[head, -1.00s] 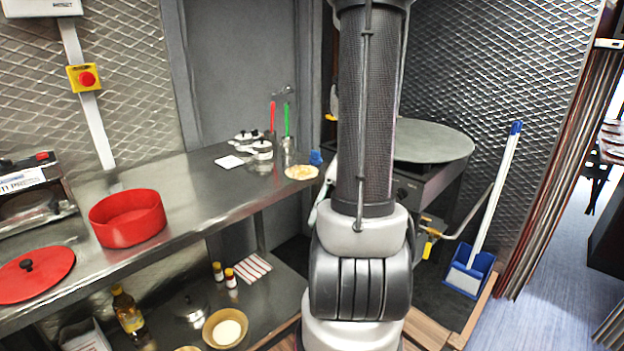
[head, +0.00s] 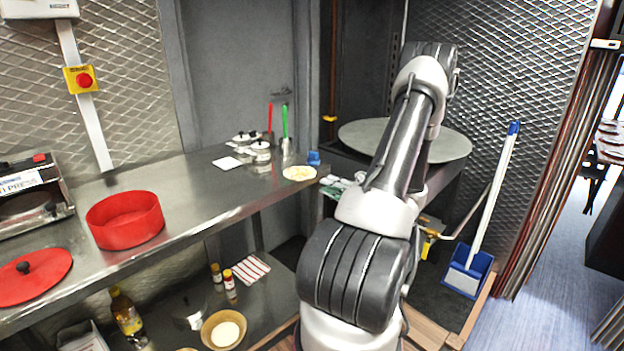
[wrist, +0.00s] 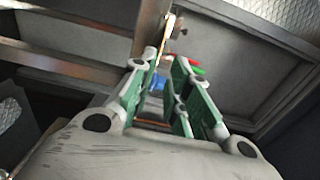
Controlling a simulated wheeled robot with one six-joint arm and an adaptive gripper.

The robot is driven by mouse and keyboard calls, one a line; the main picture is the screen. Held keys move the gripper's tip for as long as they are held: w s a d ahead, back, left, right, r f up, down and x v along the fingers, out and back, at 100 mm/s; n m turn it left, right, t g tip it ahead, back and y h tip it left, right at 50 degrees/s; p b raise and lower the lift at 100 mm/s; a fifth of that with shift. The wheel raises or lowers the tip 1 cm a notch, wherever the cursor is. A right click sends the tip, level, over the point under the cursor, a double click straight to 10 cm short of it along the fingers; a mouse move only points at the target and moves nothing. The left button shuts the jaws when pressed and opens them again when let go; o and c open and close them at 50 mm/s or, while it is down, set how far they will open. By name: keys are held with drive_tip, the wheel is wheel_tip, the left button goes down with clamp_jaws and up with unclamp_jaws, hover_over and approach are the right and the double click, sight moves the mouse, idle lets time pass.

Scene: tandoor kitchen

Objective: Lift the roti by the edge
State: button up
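The roti (head: 299,173) is a pale flat round near the right end of the steel counter (head: 190,200). In the wrist view a thin tan strip, which looks like the roti edge-on (wrist: 168,38), shows just beyond the left fingertip. My gripper (head: 332,182) is partly hidden behind my arm in the head view, just right of the roti and the counter's end. In the wrist view its green-padded fingers (wrist: 167,62) are apart with a gap between them. I cannot tell whether a finger touches the roti.
A blue item (head: 314,158) and a holder with red and green handles (head: 286,140) stand behind the roti. White-lidded pots (head: 260,150) are to its left. A round griddle (head: 440,140) is at the right. A red pan (head: 125,220) is farther left.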

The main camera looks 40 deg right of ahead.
sight(313, 171)
drive_tip(key=w, duration=0.7)
drive_tip(key=shift+w+a, duration=0.3)
clamp_jaws()
drive_tip(key=shift+r, duration=0.1)
drive_tip(key=s+r, duration=0.3)
drive_tip(key=s, duration=0.4)
drive_tip(key=s+d+r, duration=0.1)
drive_tip(key=s+r, duration=0.3)
drive_tip(key=s, duration=0.3)
drive_tip(key=shift+r, duration=0.15)
